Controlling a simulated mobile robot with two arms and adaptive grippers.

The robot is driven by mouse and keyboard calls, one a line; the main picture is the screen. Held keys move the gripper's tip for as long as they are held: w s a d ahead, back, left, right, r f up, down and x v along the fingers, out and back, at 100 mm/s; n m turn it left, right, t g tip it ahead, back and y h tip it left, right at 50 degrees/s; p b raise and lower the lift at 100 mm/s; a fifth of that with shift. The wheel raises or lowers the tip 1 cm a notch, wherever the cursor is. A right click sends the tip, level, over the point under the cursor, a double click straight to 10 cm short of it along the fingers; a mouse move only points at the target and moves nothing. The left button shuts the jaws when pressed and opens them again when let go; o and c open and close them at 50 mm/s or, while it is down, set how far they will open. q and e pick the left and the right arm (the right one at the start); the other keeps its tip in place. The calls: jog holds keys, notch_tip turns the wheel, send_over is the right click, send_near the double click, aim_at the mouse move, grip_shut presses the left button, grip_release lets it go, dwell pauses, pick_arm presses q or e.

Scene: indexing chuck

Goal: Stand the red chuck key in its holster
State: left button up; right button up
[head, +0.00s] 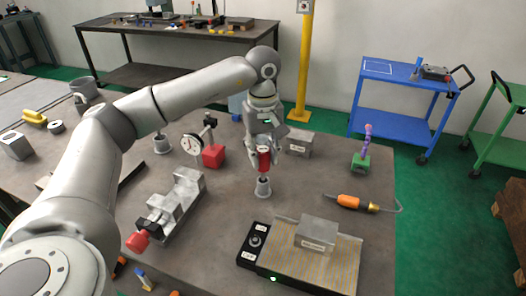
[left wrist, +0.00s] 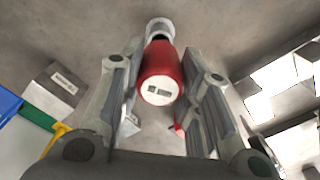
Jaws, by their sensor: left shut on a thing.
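The red chuck key (head: 264,158) is upright in my left gripper (head: 264,165), near the middle of the table. The fingers are closed on its red body, one on each side. A small grey tapered holster (head: 263,188) stands on the table directly below the key. In the left wrist view the red key (left wrist: 160,75) sits between the two fingers, its flat labelled end facing the camera. The pale round holster (left wrist: 160,27) shows beyond its far end. I cannot tell whether the key's tip is inside the holster or just above it. My right gripper is not in view.
A dial gauge on a red base (head: 213,156) and a metal vise (head: 175,207) stand left of the holster. A grey block (head: 299,144) is behind right. A ribbed plate (head: 290,260) is in front, and an orange-handled tool (head: 352,202) lies right.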

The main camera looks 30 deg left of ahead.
pick_arm(q)
jog(key=shift+f, duration=0.15)
jog(key=o, duration=1.2)
notch_tip(320, 180, up, 12)
jog(key=shift+r, duration=0.1)
